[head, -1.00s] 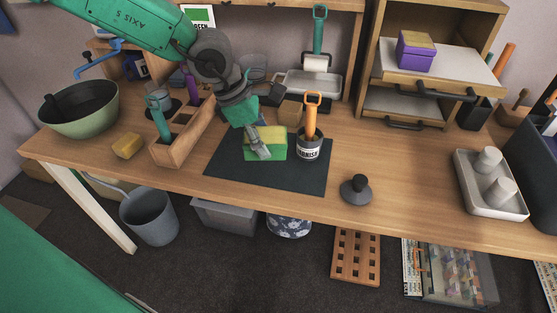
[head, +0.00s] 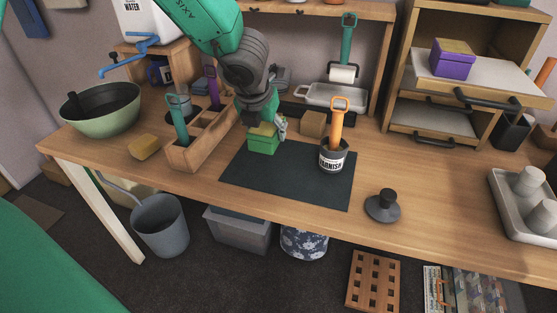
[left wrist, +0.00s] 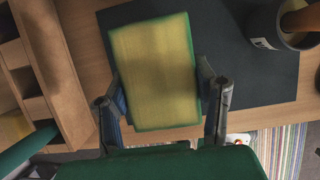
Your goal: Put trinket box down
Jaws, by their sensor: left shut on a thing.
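The trinket box is a green box with a dull yellow lid (head: 263,143). It is at the back left part of the dark mat (head: 290,182), on it or just above it; I cannot tell if it touches. My left gripper (head: 268,127) reaches down from above and is shut on the box. In the left wrist view the box's yellow lid (left wrist: 155,70) lies between the two fingers of my left gripper (left wrist: 163,112), one at each side. My right gripper is not in view.
A varnish tin (head: 333,157) with an orange-handled tool stands on the mat's right. A wooden caddy (head: 190,150) is close on the left, a small wooden block (head: 312,124) behind. The mat's front is clear.

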